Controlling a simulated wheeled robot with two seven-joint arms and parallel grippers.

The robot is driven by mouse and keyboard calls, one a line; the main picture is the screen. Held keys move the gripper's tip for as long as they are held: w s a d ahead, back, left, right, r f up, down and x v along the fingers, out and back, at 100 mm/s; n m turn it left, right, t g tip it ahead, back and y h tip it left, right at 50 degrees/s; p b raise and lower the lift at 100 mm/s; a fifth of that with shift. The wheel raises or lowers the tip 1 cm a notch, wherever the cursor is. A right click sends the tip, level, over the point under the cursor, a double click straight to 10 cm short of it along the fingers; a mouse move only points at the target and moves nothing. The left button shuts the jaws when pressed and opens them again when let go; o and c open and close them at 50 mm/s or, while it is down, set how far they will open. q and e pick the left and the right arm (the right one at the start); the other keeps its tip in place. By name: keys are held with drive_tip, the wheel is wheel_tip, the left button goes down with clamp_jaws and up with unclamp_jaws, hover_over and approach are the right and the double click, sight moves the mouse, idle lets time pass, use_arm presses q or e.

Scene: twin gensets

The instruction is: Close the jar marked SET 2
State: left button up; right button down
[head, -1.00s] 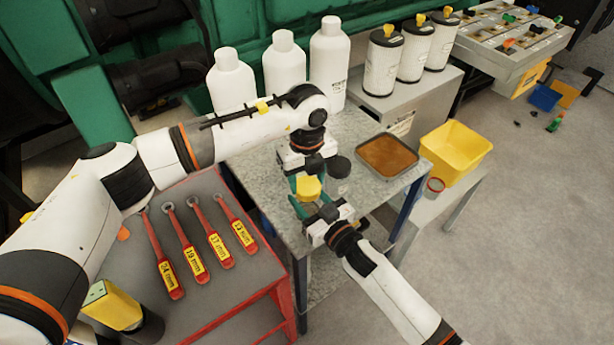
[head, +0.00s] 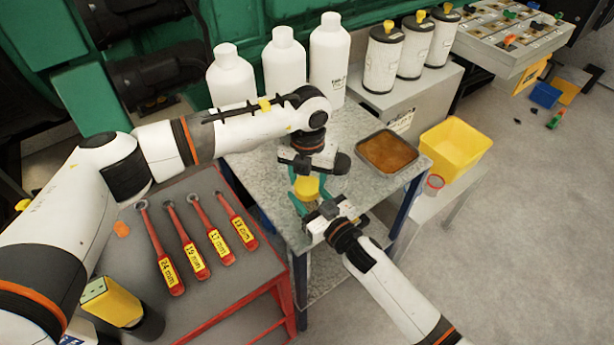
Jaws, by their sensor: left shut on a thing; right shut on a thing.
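A yellow lid (head: 307,188) shows at the front part of the grey metal bench, between my two grippers. My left gripper (head: 306,179) comes down over it from above and is shut on it, hiding part of its top. My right gripper (head: 309,205) reaches in from the front right, its green fingers shut on the jar below the lid. The jar body is mostly hidden by the fingers, and no SET 2 marking can be read. I cannot tell how the lid sits on the jar.
A tray of brown liquid (head: 387,152) lies at the bench's right. White bottles (head: 285,62) stand behind. A yellow bin (head: 455,150) is at the right. Several red-handled wrenches (head: 183,241) lie on the left cart.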

use_arm(q)
drive_tip(key=m, duration=0.8)
drive_tip(key=shift+m, duration=0.3)
drive_tip(key=m, duration=0.8)
drive_tip(key=shift+s, duration=0.1)
drive_tip(key=m, duration=0.8)
drive_tip(key=shift+m, duration=0.3)
use_arm(e)
drive_tip(key=shift+f, duration=0.1)
use_arm(q)
drive_tip(key=m, duration=0.4)
drive_tip(key=shift+s, duration=0.1)
drive_tip(key=m, duration=0.5)
drive_tip(key=o, duration=0.9)
drive_tip(key=shift+f, duration=0.1)
